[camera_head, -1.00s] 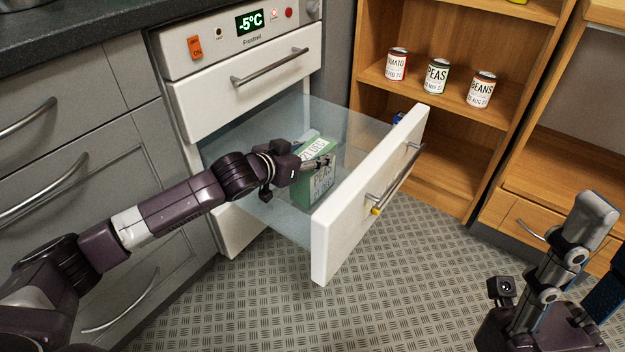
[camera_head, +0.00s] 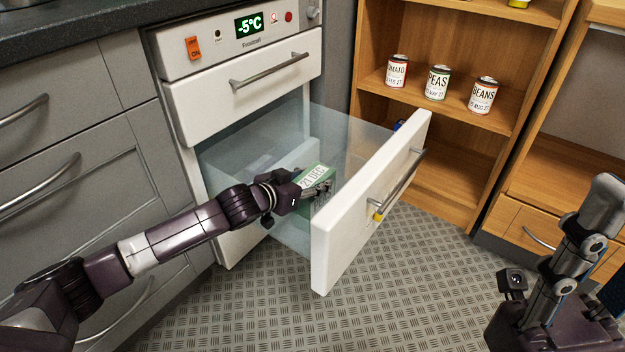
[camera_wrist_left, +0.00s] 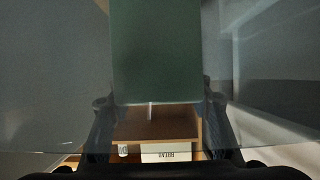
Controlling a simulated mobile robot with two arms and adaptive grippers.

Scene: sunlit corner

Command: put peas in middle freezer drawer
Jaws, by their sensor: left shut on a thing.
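The middle freezer drawer (camera_head: 335,250) is pulled out, with a white front and clear sides. The green peas box (camera_head: 314,178) is down inside the drawer space, its labelled top showing and its lower part hidden behind the drawer side and front. My left gripper (camera_head: 322,188) is shut on the peas box and reaches in over the drawer's near side. In the left wrist view the box (camera_wrist_left: 155,50) fills the upper middle between the two fingers. I cannot tell whether it touches the drawer floor. My right gripper cannot be made out; part of my right arm shows at lower right.
The top freezer drawer (camera_head: 240,95) is closed, below a panel reading -5°C (camera_head: 249,25). Tomato (camera_head: 397,71), peas (camera_head: 438,83) and beans (camera_head: 483,96) cans stand on a wooden shelf (camera_head: 450,105). The metal floor (camera_head: 420,290) in front is clear.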

